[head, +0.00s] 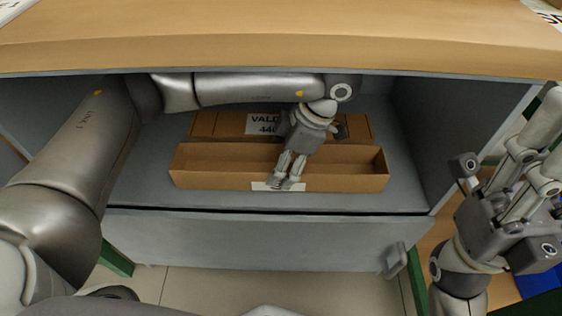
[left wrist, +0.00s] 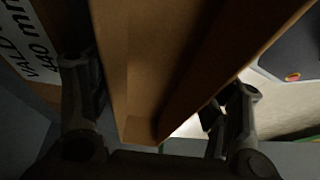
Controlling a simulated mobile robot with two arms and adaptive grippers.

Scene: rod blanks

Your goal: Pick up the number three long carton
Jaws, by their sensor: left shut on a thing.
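A long open-topped brown carton (head: 215,179) lies lengthwise on the shelf of a grey cabinet, with a small white label on its front wall. No number can be read on it. My left gripper (head: 286,178) reaches down over its middle and is shut on this carton. In the left wrist view the carton (left wrist: 140,85) runs between the two fingers (left wrist: 158,115), and its inside looks empty. My right gripper (head: 510,185) is at the far right, outside the cabinet, holding nothing that I can see; its finger opening is unclear.
A second brown carton (head: 205,124) with a printed label stands right behind the first. The wooden top (head: 280,40) overhangs close above my left arm. The cabinet's right wall (head: 465,125) bounds the shelf; bare shelf (head: 405,190) shows beside the carton.

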